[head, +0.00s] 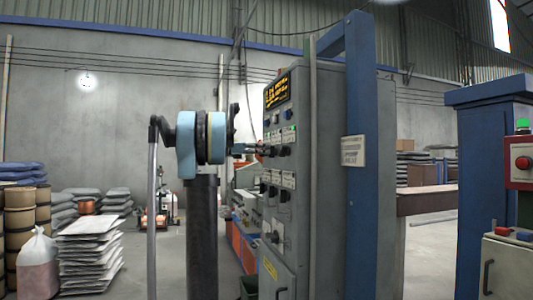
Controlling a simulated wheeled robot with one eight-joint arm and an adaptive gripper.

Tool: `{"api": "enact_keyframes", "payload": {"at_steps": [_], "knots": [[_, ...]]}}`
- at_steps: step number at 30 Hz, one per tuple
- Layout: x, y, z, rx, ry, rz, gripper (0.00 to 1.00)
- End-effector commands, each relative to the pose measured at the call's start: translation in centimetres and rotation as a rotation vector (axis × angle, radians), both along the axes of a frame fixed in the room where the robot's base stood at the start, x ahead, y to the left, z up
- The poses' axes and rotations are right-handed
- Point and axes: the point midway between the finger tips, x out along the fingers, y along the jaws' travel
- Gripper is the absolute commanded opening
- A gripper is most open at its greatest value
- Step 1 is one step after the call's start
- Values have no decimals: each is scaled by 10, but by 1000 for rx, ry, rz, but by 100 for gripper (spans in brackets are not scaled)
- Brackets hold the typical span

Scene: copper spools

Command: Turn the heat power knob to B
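A grey control cabinet (325,200) stands at the centre with its panel facing left. Several black knobs show in rows on the panel, including one in the upper row (284,151) and one in the lower row (284,196). Their labels are too small to read, so I cannot tell which is the heat power knob or where any knob points. My gripper (261,149) is at the upper row of knobs, at the panel's left edge. It is small and seen from the side; I cannot tell whether its fingers are open or touch a knob.
A lit orange display (277,93) is above the knobs. A blue post (359,150) stands at the cabinet's right. A red box with a button (521,164) is at far right. Stacked sheets (90,258) and barrels (20,230) stand at left. Some floor at left is clear.

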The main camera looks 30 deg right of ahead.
Motion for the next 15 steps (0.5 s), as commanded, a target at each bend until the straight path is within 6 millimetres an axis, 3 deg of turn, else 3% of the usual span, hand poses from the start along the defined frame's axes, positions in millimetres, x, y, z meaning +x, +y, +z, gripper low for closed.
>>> {"api": "enact_keyframes", "payload": {"at_steps": [6, 15], "knots": [[-6, -23, 0, 0, 0, -2, 32], [-7, -28, 0, 0, 0, 0, 32]]}}
